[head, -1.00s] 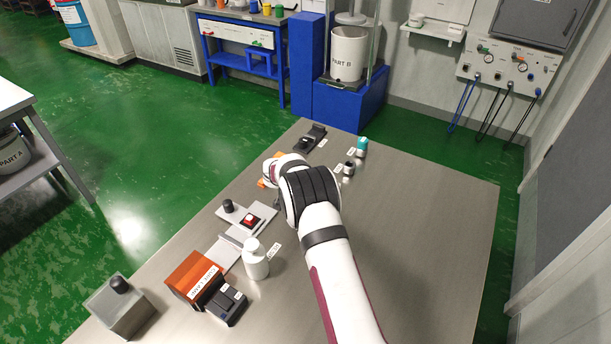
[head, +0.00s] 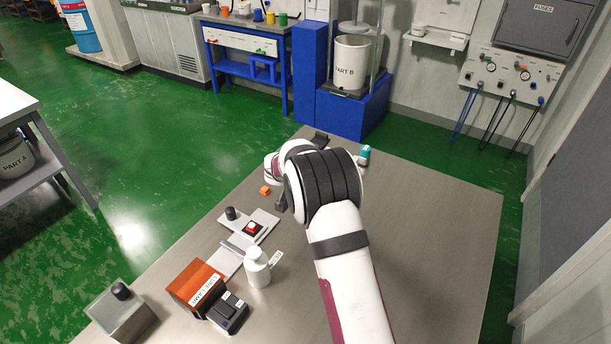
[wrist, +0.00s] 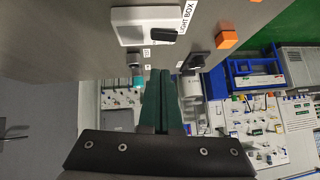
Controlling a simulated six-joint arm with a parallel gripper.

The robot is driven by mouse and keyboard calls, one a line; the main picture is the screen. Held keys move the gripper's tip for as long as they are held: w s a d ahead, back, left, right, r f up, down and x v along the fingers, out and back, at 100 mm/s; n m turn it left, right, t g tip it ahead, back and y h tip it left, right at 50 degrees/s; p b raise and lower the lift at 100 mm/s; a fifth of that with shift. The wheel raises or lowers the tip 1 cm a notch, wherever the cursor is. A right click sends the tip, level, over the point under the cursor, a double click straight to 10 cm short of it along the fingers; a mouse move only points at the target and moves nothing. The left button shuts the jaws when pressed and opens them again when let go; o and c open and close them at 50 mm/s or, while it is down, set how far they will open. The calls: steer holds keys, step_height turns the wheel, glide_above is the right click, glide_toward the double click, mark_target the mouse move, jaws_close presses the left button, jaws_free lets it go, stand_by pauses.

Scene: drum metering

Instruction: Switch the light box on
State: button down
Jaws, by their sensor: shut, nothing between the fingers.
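The light box (wrist: 122,30) is a pale block with its "LIGHT BOX" label (wrist: 186,18) beside it, at the top of the wrist view. In the head view the fingertips cannot be made out behind my arm.
An orange block (head: 265,190), a dark device (head: 321,139) and a teal-capped item (head: 365,153) stand around my arm. A red-button panel (head: 253,229), white bottle (head: 257,268) and orange box (head: 196,286) lie nearer left. The table's right side (head: 440,230) is clear.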

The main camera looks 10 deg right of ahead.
steer(key=v, duration=0.6)
steer(key=x, duration=0.6)
steer(key=w+a+x, duration=0.1)
steer(key=x, duration=0.3)
step_height(320, 180, down, 3)
steer(key=shift+w+a+r, duration=0.15)
steer(key=shift+r, duration=0.1)
steer(key=shift+a+f, duration=0.1)
steer(key=shift+f, duration=0.45)
steer(key=shift+w, duration=0.1)
